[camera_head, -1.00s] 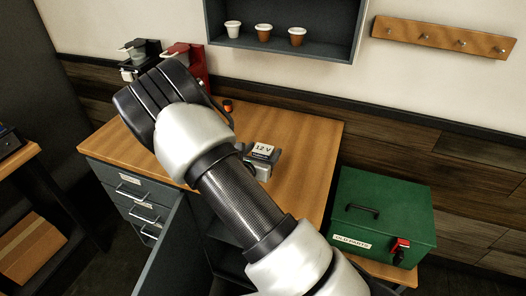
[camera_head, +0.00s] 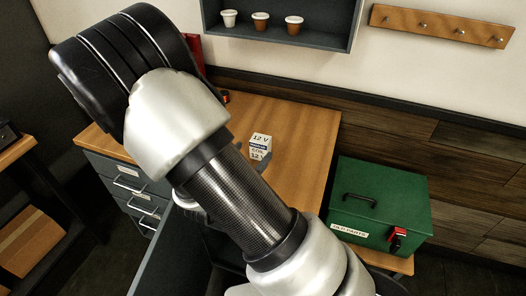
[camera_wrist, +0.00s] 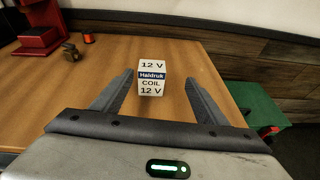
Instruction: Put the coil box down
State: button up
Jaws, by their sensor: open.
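The coil box (camera_head: 260,147) is a small white box with a blue band and "12 V" and "COIL" lettering. It stands upright on the wooden desk top (camera_head: 300,120). In the wrist view the coil box (camera_wrist: 152,78) shows beyond and between the fingertips of my gripper (camera_wrist: 158,80). The two dark fingers are spread wide, with clear gaps to the box on both sides. My gripper is open and empty.
A green metal box (camera_head: 380,205) labelled "OLD PARTS" stands right of the desk. A red machine (camera_wrist: 40,28) and a small brown part (camera_wrist: 70,50) are at the desk's back left. A wall shelf (camera_head: 280,40) holds several small cups. The desk around the coil box is clear.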

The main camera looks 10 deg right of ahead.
jog(key=s+d+r+m+g, duration=0.9)
jog(key=s+d+r+m, duration=0.25)
jog(key=s+m, duration=0.4)
jog(key=s+a+r+m+t+y, duration=0.3)
jog(key=s+a+r+m+y, duration=0.4)
jog(key=m, duration=0.5)
notch_tip(320, 180, up, 3)
jog(key=shift+s+a+f+m+y, duration=0.1)
jog(key=shift+s+a+m+y, duration=0.3)
jog(key=shift+a+y, duration=0.45)
